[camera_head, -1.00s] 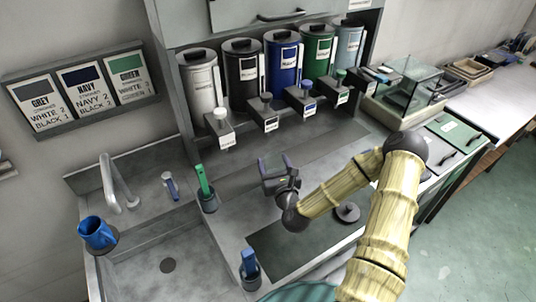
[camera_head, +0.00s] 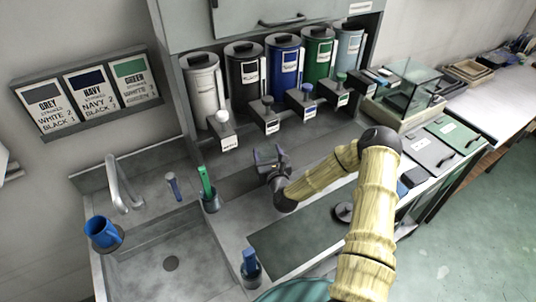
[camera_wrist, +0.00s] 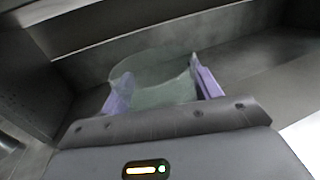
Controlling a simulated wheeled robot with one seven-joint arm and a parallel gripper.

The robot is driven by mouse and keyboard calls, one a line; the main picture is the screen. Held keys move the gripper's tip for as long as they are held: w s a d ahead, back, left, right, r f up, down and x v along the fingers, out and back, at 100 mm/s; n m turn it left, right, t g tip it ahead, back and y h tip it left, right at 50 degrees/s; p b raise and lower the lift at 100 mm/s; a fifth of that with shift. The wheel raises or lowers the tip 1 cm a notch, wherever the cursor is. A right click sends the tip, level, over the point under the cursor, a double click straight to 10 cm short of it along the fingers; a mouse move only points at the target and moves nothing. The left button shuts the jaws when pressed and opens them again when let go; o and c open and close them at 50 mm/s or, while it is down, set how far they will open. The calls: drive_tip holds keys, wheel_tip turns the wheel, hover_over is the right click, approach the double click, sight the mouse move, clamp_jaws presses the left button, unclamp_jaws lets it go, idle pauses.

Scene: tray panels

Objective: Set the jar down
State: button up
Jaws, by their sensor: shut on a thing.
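The jar (camera_wrist: 153,93) is clear, faintly greenish glass, seen in the wrist view between the two purple fingers of my gripper (camera_wrist: 160,92). The fingers are shut on it from both sides. In the head view my gripper (camera_head: 268,158) is over the grey counter in front of the dispenser taps, and the jar cannot be made out there. I cannot tell whether the jar's base touches the surface.
Several paint dispensers (camera_head: 283,62) with taps stand behind my gripper. A cup with a green-handled tool (camera_head: 207,182) is to the left, beside the sink (camera_head: 160,272) and a blue mug (camera_head: 101,232). A blue-handled tool (camera_head: 249,262) stands at the front. A glass-sided box (camera_head: 412,85) is at right.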

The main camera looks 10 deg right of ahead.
drive_tip(key=shift+f, duration=0.6)
drive_tip(key=shift+f, duration=0.1)
drive_tip(key=o, duration=1.3)
drive_tip(key=s, duration=0.3)
drive_tip(key=s+b, duration=0.1)
drive_tip(key=s, duration=0.3)
drive_tip(key=s+b, duration=0.1)
drive_tip(key=s, duration=0.3)
drive_tip(key=shift+s+d, duration=0.15)
drive_tip(key=shift+d, duration=0.1)
drive_tip(key=shift+s, duration=0.35)
